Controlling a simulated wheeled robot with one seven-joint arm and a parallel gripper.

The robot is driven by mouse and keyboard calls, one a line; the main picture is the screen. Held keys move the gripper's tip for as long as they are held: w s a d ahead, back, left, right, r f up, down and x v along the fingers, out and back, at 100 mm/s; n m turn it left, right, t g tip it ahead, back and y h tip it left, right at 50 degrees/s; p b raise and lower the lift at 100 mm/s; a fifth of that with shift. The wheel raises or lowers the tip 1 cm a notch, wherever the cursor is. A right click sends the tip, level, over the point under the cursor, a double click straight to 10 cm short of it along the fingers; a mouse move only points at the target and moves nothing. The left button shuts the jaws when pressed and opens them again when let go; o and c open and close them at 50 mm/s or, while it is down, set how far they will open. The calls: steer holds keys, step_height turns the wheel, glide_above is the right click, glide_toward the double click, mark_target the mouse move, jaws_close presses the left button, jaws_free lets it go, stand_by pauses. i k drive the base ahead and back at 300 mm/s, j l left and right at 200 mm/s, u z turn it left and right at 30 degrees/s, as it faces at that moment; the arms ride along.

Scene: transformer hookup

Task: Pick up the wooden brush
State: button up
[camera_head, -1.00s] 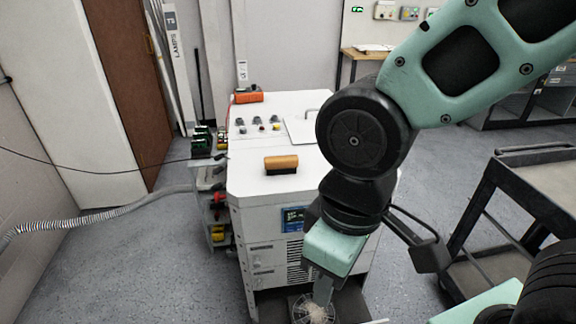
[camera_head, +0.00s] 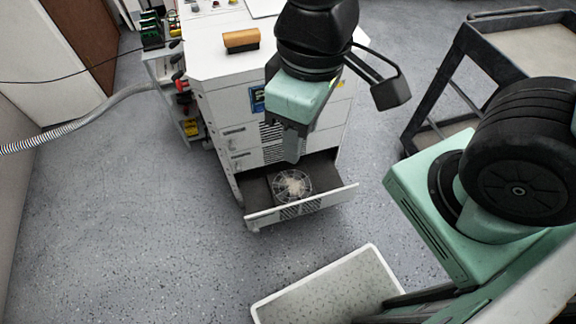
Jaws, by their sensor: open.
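The wooden brush (camera_head: 241,40) has a tan wooden back and dark bristles. It lies on the white top of the cabinet (camera_head: 205,62), near its front edge. My gripper (camera_head: 291,150) hangs in front of the cabinet, to the right of the brush and lower in the picture, pointing down above the open drawer. It is apart from the brush and holds nothing that I can see. The fingers are seen nearly edge-on, so the gap between them is hard to make out.
The cabinet's low drawer (camera_head: 330,198) is pulled out, with a round fan (camera_head: 292,186) in it. A dark cart (camera_head: 470,50) stands at the right. A pale tray (camera_head: 335,290) is at the bottom. A ribbed hose (camera_head: 80,130) runs at the left. Open floor lies at the left.

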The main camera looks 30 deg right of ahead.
mark_target(245, 41)
steer(key=i+j+z, duration=0.1)
steer(key=i+j, duration=0.4)
steer(key=j, duration=0.2)
steer(key=i+j+z, duration=0.15)
steer(key=j, duration=0.2)
steer(key=i+j+z, duration=0.1)
steer(key=i+j, duration=0.2)
steer(key=j, duration=0.1)
